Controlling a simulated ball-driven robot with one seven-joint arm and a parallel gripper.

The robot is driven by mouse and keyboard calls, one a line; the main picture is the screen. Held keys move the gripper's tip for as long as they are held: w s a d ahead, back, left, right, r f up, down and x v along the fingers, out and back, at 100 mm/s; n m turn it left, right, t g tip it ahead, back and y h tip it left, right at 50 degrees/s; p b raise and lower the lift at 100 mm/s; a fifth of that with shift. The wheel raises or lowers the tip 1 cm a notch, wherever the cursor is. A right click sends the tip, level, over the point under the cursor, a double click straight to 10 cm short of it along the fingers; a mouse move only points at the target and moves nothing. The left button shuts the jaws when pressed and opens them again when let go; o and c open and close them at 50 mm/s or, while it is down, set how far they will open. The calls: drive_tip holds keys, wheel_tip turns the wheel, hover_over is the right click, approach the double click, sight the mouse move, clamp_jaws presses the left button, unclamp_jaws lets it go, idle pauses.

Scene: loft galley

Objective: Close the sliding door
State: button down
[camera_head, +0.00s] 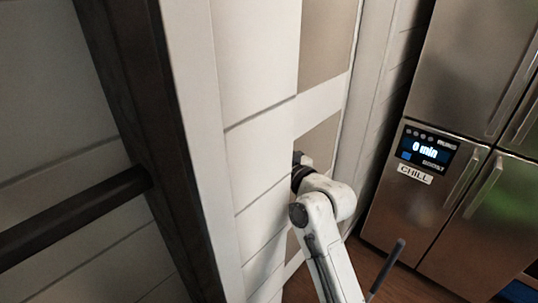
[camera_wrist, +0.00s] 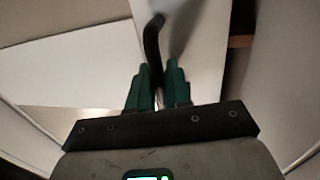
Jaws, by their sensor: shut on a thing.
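The sliding door (camera_head: 322,104) has a white frame and beige panels. In the head view it stands between a white planked wall on the left and a pale upright strip on the right. My gripper's fingers are hidden in the head view by my own wrist, which is up against the door at its left side. In the wrist view my gripper (camera_wrist: 156,78) has green fingers closed around a dark, curved bar handle (camera_wrist: 152,42). A pale panel surface lies behind the handle. How far the door stands open is unclear.
A steel fridge (camera_head: 400,215) with a lit display and a "CHILL" label stands at the right. A dark wooden post (camera_head: 140,95) and a dark rail (camera_head: 75,215) are at the left. Some wooden floor (camera_head: 375,272) shows between the door and the fridge.

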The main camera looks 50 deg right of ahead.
idle(0.3)
drive_tip(key=c, duration=1.3)
unclamp_jaws()
drive_tip(key=shift+o, duration=0.2)
drive_tip(key=shift+s, duration=0.1)
drive_tip(key=s+a+b, duration=0.1)
drive_tip(key=s, duration=0.9)
drive_tip(key=shift+s+a, duration=0.25)
drive_tip(key=shift+a, duration=0.15)
